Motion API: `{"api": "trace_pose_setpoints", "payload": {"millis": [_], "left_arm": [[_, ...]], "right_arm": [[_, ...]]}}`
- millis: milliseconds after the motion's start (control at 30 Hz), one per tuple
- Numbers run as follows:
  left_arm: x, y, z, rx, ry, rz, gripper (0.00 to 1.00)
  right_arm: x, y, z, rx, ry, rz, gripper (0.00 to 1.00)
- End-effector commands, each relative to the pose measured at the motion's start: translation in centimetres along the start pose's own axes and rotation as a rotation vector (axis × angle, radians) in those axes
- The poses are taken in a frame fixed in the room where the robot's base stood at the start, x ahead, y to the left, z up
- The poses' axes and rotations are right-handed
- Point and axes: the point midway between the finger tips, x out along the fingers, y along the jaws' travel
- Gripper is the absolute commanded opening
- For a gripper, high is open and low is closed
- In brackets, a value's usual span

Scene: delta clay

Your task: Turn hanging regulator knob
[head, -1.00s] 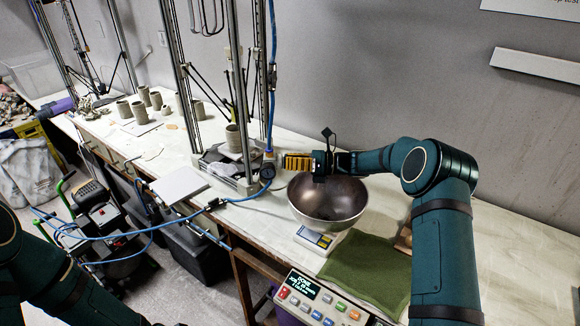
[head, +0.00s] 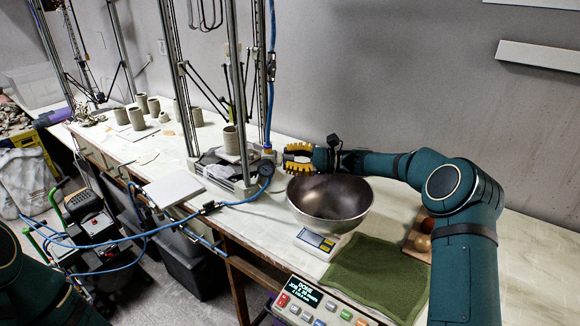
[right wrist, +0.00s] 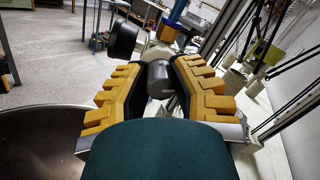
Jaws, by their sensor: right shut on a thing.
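The hanging regulator shows its dark round gauge (head: 265,169) on the blue hose at the front of the metal frame. In the right wrist view the gauge (right wrist: 123,40) is a black disc just beyond the fingers. The knob, a dark grey cylinder (right wrist: 160,80), sits between the yellow-padded fingers. My right gripper (head: 288,157) is shut on this knob, above the bowl's far left rim. In the head view the fingers hide the knob. My left arm shows at the lower left, but its gripper is out of view.
A metal bowl (head: 330,203) on a white scale (head: 318,243) stands just below the right gripper. A green cloth (head: 375,277) and a control box (head: 315,303) lie nearer. Blue hose (head: 235,203) crosses the table edge. Clay cups (head: 137,118) stand at the back left.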

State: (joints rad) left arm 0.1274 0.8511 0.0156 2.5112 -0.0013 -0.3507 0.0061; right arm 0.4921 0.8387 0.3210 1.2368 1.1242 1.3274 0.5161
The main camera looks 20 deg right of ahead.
Motion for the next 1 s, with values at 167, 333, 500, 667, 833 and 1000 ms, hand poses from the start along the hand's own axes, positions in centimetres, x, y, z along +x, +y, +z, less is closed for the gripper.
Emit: {"api": "trace_pose_setpoints", "payload": {"millis": [167,333,500,667,833,1000], "left_arm": [[1.7,-0.7,0.2,0.002,-0.002,0.000,0.57],[3.1,-1.1,0.0,0.003,0.005,0.000,0.57],[4.4,-1.6,-0.2,0.004,0.012,0.000,0.57],[5.5,-2.0,-0.3,0.005,0.018,-0.001,0.57],[6.2,-2.3,-0.4,0.006,0.023,-0.001,0.57],[6.5,-2.4,-0.5,0.006,0.025,-0.001,0.57]], "right_arm": [[0.0,0.1,-0.2,-0.171,-0.012,0.007,0.00],[0.0,0.1,-0.2,-0.332,-0.021,0.015,0.00],[0.1,0.2,-0.2,-0.492,-0.030,0.024,0.00],[0.1,0.1,-0.2,-0.643,-0.038,0.031,0.00],[0.1,0.1,-0.1,-0.800,-0.045,0.039,0.00],[0.1,0.1,-0.1,-0.943,-0.053,0.046,0.00]]}}
